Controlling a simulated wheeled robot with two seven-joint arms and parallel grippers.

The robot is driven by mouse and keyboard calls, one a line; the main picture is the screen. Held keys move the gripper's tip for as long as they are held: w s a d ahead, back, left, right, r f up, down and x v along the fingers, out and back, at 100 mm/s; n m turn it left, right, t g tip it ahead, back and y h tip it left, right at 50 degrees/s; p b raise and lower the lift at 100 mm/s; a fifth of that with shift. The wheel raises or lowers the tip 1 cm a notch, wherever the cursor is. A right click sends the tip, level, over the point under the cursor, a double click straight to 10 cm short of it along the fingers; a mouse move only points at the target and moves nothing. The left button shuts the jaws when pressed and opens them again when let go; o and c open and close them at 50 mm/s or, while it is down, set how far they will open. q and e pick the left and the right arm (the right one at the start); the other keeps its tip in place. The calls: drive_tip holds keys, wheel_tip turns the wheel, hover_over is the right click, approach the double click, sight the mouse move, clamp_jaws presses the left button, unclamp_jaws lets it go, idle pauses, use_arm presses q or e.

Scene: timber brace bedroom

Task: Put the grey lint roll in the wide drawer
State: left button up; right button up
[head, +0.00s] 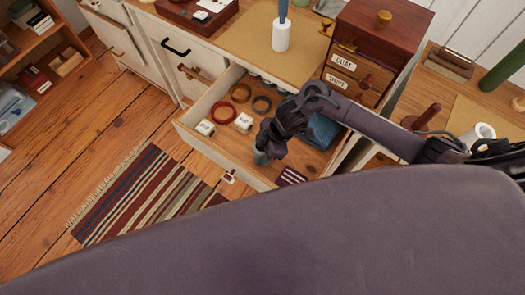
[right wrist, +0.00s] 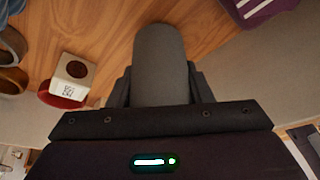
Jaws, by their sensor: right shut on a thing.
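The wide drawer (head: 190,133) is pulled open below the desk top. My right gripper (head: 266,143) reaches down over the drawer's front part, shut on the grey lint roll (head: 260,157). In the right wrist view, the grey lint roll (right wrist: 160,60) stands out as a plain grey cylinder between the two dark fingers of my right gripper (right wrist: 160,88). The drawer's wooden floor (right wrist: 110,35) lies beyond it. I cannot tell whether the roll touches that floor. My left gripper does not show.
The drawer holds a red ring (head: 222,112), an amber ring (head: 241,92), white labelled blocks (head: 243,122), a blue folded cloth (head: 322,131) and a dark striped item (head: 291,176). A small wooden cabinet (head: 378,45) stands on the desk. A striped rug (head: 145,195) lies left of the drawer.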

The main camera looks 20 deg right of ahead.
drive_tip(key=shift+f, duration=0.5)
drive_tip(key=shift+f, duration=0.1)
drive_tip(key=o, duration=1)
drive_tip(key=shift+r, duration=0.2)
drive_tip(key=p+v, duration=0.1)
drive_tip(key=v, duration=1)
drive_tip(key=shift+d+r, duration=0.2)
drive_tip(key=shift+r, duration=0.15)
